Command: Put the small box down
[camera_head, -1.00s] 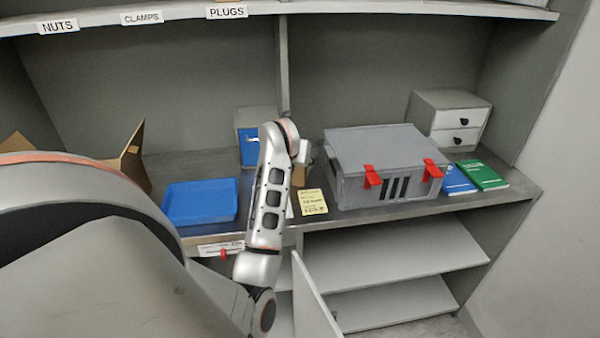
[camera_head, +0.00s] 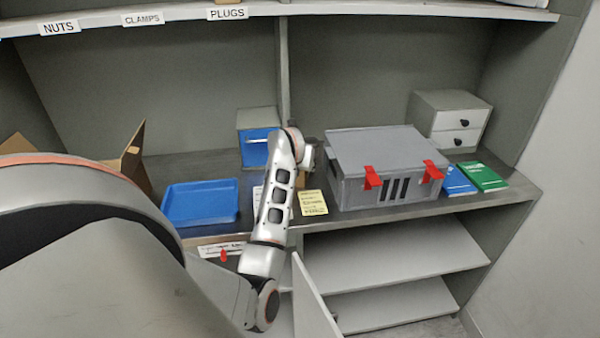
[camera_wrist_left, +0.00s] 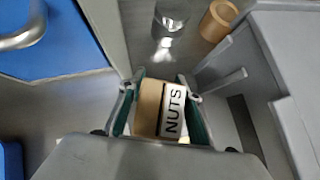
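The small box (camera_wrist_left: 148,105) is brown cardboard with a white label reading NUTS. In the left wrist view it sits between the fingertips of my left gripper (camera_wrist_left: 160,85), which is shut on it. In the head view my left forearm reaches over the counter, with its hand in front of the gap between the blue-fronted cabinet (camera_head: 257,150) and the grey crate (camera_head: 385,155). The forearm mostly hides the gripper and box there. I cannot tell whether the box touches the counter. My right gripper is not in view.
A blue tray (camera_head: 201,203) lies left of my forearm, and a yellow note (camera_head: 312,202) lies right of it. A metal cylinder (camera_wrist_left: 170,20) and a cardboard-coloured roll (camera_wrist_left: 218,19) stand beyond the box. Two books (camera_head: 482,176) and white drawers (camera_head: 450,118) are at the right.

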